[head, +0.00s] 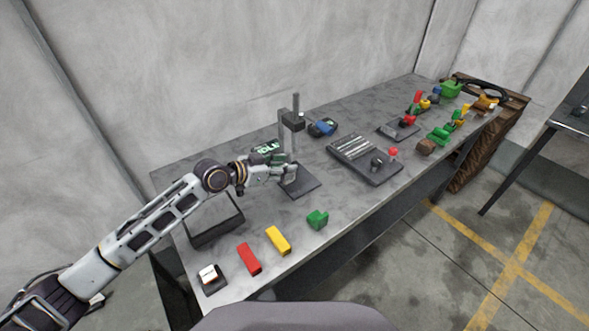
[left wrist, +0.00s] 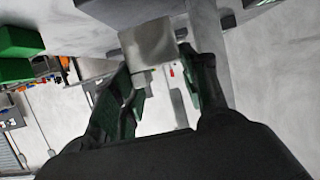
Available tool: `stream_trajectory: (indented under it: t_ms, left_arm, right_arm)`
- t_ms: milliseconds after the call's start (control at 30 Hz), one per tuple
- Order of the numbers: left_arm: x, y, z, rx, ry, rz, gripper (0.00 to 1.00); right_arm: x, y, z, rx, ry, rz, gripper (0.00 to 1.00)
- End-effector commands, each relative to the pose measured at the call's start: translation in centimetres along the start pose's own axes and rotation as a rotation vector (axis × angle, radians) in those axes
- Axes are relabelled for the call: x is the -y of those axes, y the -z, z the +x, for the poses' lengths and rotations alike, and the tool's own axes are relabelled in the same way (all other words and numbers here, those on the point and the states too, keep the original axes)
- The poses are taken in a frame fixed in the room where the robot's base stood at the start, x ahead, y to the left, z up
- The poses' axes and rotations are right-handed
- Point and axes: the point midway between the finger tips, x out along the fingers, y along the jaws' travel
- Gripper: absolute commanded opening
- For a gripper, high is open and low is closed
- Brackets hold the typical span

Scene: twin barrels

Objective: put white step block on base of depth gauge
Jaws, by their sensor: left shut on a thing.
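The depth gauge stands on the grey table, with a dark upright post (head: 296,112) and a flat dark base (head: 304,187). My left gripper (head: 286,172) is at the gauge, over the left back part of its base. It is shut on the white step block (left wrist: 150,45), which shows pale grey between the green-lined fingers in the left wrist view. In the head view the block is small and mostly hidden by the fingers. I cannot tell whether it touches the base. My right gripper is not in view.
A green block (head: 317,220), a yellow block (head: 278,240) and a red block (head: 249,259) lie along the front. A dark box with a white top (head: 210,277) sits at the front left corner. A dark panel (head: 364,158) lies right of the gauge.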

Motion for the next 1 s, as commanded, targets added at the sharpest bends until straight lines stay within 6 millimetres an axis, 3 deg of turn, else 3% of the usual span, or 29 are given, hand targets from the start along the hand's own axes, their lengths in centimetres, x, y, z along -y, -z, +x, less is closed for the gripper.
stream_trajectory:
  t_ms: [400, 1000]
  left_arm:
    - [-0.1, 1.9, 3.8, -0.003, -0.001, 0.000, 0.07]
    - [-0.1, 1.3, 4.5, -0.002, -0.001, 0.000, 0.07]
  right_arm:
    - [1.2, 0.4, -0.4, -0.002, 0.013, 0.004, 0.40]
    - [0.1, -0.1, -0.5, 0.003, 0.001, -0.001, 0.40]
